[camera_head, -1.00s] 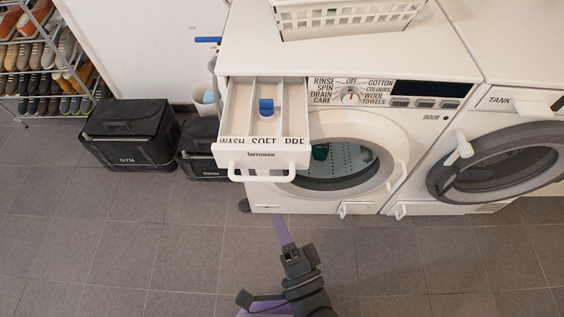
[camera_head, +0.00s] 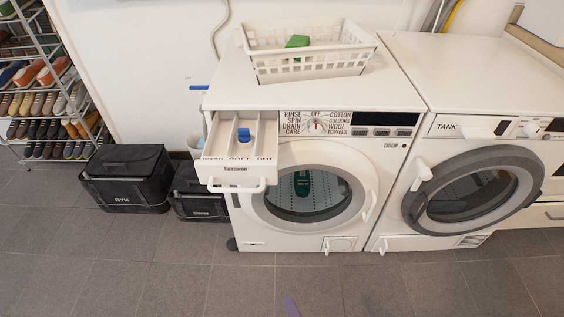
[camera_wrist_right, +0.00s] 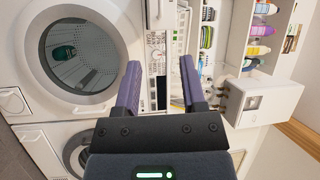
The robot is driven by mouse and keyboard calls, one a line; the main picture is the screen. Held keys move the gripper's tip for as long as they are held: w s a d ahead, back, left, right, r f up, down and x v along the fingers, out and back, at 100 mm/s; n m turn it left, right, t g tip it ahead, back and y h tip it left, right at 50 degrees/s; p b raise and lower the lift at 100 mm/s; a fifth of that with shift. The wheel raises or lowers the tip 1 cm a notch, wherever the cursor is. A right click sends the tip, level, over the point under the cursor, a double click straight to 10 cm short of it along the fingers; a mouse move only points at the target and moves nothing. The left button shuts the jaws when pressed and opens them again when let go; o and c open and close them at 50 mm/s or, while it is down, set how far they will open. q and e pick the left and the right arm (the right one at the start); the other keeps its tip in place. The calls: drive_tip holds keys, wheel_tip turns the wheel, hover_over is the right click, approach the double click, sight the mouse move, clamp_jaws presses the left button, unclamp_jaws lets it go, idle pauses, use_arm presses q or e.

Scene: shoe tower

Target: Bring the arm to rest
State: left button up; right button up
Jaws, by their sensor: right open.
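The rest of my right arm is out of the head view. My left gripper is in neither view.
The washing machine's detergent drawer (camera_head: 237,173) is pulled out. Its round door (camera_head: 362,195) looks closed, with a green item behind the glass. A white basket (camera_head: 308,66) stands on top. Black boxes (camera_head: 125,180) and a shoe rack (camera_head: 42,150) stand left. The front floor is clear.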

drive_tip(key=s+d+f+n+g+h, duration=0.2)
drive_tip(key=d+f+n+g, duration=0.15)
drive_tip(key=d+f, duration=0.4)
drive_tip(key=s+d+f+n+g+h, duration=0.2)
drive_tip(key=d+f+n+g, duration=0.15)
drive_tip(key=d, duration=0.65)
drive_tip(key=s+d+f+n+g+h, duration=0.2)
drive_tip(key=s+d+f+n+h, duration=0.15)
drive_tip(key=d+f, duration=0.4)
drive_tip(key=s+d+f+n+g+h, duration=0.2)
drive_tip(key=s+d+n+g+h, duration=0.35)
drive_tip(key=s+d, duration=1.05)
drive_tip(key=s+d+g+h, duration=0.1)
drive_tip(key=s+d+g, duration=0.1)
drive_tip(key=s+g, duration=0.15)
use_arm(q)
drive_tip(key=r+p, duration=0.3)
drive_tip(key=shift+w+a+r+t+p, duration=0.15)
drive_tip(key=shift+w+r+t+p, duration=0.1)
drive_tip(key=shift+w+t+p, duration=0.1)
use_arm(e)
drive_tip(key=a+f+m+y, duration=0.2)
drive_tip(key=a+f+y, duration=0.1)
drive_tip(key=a, duration=2)
drive_tip(key=shift+s+a+y, duration=0.3)
drive_tip(key=shift+s+y, duration=0.05)
drive_tip(key=shift+y, duration=0.45)
